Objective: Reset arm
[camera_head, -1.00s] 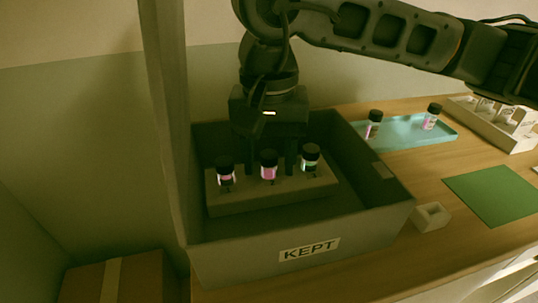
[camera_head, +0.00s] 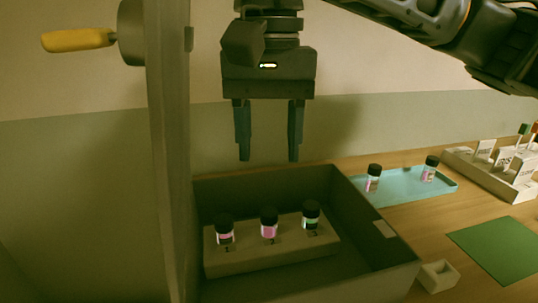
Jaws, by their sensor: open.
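My gripper (camera_head: 268,145) is open and empty. It points down and hangs above the back part of the grey box, with its two fingers well apart. The grey box (camera_head: 376,262) stands on the table below it. Inside the box is a rack (camera_head: 270,254) with numbered places. It holds three small black-capped bottles: a left one (camera_head: 225,238), a middle one (camera_head: 269,231) and a right one (camera_head: 311,222). All three stand upright, and the gripper touches none of them.
A teal tray (camera_head: 400,196) at the right holds two bottles, one (camera_head: 373,184) and another (camera_head: 430,175). A green mat (camera_head: 500,248), a small white holder (camera_head: 438,275) and a white rack (camera_head: 480,173) lie further right. A tall post (camera_head: 165,140) stands close left.

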